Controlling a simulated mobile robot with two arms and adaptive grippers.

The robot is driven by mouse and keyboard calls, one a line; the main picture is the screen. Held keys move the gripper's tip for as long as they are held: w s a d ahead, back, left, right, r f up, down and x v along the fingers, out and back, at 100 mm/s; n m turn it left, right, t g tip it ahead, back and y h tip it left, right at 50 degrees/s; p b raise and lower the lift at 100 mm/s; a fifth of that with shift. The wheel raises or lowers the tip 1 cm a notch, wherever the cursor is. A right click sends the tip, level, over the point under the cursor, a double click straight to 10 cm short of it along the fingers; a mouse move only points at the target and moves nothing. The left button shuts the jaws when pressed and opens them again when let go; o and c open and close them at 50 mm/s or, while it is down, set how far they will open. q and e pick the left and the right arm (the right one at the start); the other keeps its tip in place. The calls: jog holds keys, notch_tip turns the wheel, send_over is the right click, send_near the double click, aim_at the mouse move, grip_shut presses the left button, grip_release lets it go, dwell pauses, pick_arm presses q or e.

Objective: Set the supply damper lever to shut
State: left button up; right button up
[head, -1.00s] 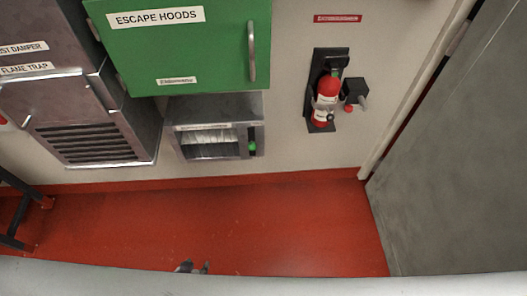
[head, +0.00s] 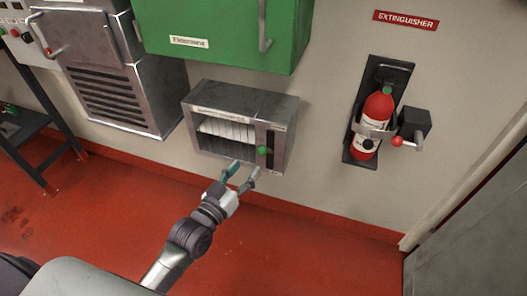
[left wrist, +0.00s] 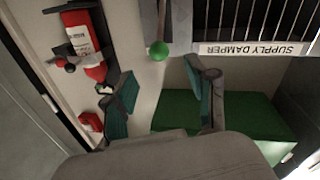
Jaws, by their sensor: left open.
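The supply damper (head: 196,110) is a grey metal box with white slats on the wall in the head view. Its lever has a green knob (head: 262,150) in front of a dark strip at the box's right side. The knob also shows in the left wrist view (left wrist: 159,50), near the inverted SUPPLY DAMPER label (left wrist: 252,49). I cannot tell which setting the lever is at. My left gripper (head: 243,173) is open and empty, just below and in front of the knob. In the left wrist view the knob lies beyond the gap between its fingers (left wrist: 160,78), apparently untouched. My right gripper is out of view.
A green cabinet (head: 225,35) hangs above the damper. A red extinguisher (head: 374,115) is mounted on the wall to the right, near a grey door (head: 480,240). A louvred grey unit (head: 110,95) and a dark bench (head: 45,130) are left. The red floor is clear.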

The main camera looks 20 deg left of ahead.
aim_at(259, 154)
pick_arm(q)
jog(key=b+x, duration=0.1)
jog(key=x, duration=0.8)
jog(key=shift+w+d, duration=0.1)
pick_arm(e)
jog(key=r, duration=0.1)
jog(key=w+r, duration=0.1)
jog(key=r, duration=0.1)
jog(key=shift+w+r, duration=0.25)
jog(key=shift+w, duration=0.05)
pick_arm(q)
grip_shut()
